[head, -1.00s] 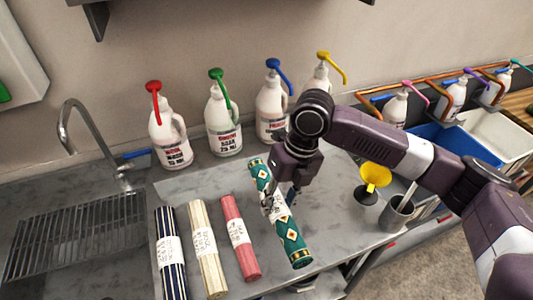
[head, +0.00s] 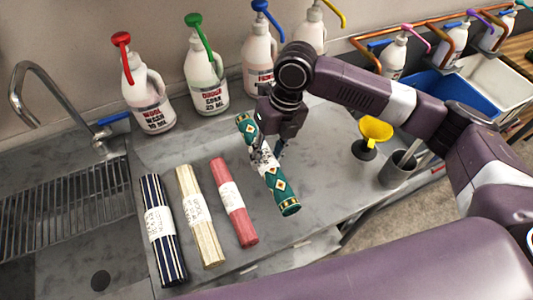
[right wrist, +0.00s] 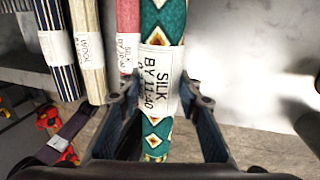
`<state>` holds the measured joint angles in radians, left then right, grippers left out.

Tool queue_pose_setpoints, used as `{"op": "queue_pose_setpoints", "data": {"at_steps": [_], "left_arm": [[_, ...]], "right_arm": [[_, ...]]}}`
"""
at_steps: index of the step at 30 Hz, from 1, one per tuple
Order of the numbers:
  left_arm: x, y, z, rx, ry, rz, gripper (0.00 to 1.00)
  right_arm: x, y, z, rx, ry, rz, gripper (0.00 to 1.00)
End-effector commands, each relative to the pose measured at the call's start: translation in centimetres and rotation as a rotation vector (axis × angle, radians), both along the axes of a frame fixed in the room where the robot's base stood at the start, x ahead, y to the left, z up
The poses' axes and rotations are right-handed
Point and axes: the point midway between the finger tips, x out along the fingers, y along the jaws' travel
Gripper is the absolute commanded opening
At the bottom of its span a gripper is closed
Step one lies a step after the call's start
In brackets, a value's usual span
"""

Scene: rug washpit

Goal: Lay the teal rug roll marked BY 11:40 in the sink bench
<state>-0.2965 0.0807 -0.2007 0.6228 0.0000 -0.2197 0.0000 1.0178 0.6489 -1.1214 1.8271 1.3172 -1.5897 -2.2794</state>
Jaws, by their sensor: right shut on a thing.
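The teal rug roll (head: 284,199) has gold-and-white diamonds and a white label; in the right wrist view the roll (right wrist: 163,22) reads SILK, BY 11:40. My right gripper (head: 270,153) is shut on it around the label, one finger on each side (right wrist: 163,105). The roll is tilted in the head view, at the right end of the row of rolls; its clearance above the counter is hard to tell. The sink bench (head: 60,268), with a wire rack and tap, is at the far left. My left gripper is not in view.
Navy-striped (head: 173,262), cream (head: 189,183) and pink (head: 241,228) labelled rolls lie left of the teal one, between it and the sink. Pump bottles (head: 205,82) line the wall. A yellow funnel (head: 376,131) and metal cup (head: 397,170) stand right.

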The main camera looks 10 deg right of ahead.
Motion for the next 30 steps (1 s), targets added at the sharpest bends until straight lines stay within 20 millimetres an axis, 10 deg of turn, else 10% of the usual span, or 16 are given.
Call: {"op": "queue_pose_setpoints", "data": {"at_steps": [30], "left_arm": [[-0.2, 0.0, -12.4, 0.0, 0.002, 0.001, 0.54]], "right_arm": [[0.0, 0.0, -12.7, 0.0, -0.001, 0.001, 0.02]]}}
